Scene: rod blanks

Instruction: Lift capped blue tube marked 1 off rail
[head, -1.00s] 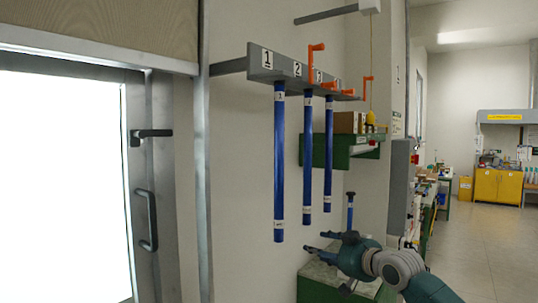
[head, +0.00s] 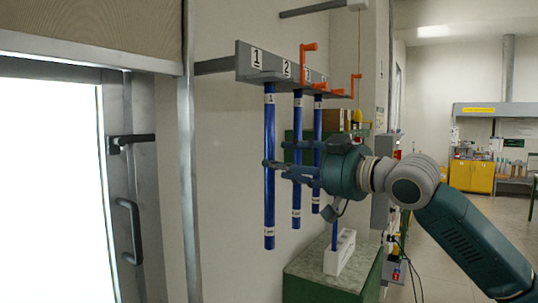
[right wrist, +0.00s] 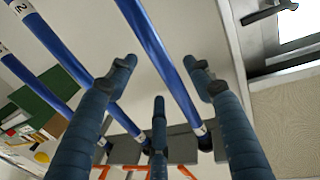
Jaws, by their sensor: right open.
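The blue tube marked 1 (head: 269,212) hangs upright from the grey rail (head: 243,60), under the rail's number 1 label. It is the leftmost hanging tube in the head view. My right gripper (head: 280,163) is open at about the tube's mid-height, with its fingers reaching to it from the right. In the right wrist view, tube 1 (right wrist: 168,68) passes between the spread fingers of my right gripper (right wrist: 161,72), with no clear grip on it. Its dark upper end shows near the rail. My left gripper is not in view.
The blue tube marked 2 (head: 297,205) and a third blue tube (head: 316,190) hang close beside tube 1, near my fingers. Orange hooks (head: 304,62) stand along the rail. A white block (head: 340,255) stands on a green cabinet (head: 318,288) below. A door is at left.

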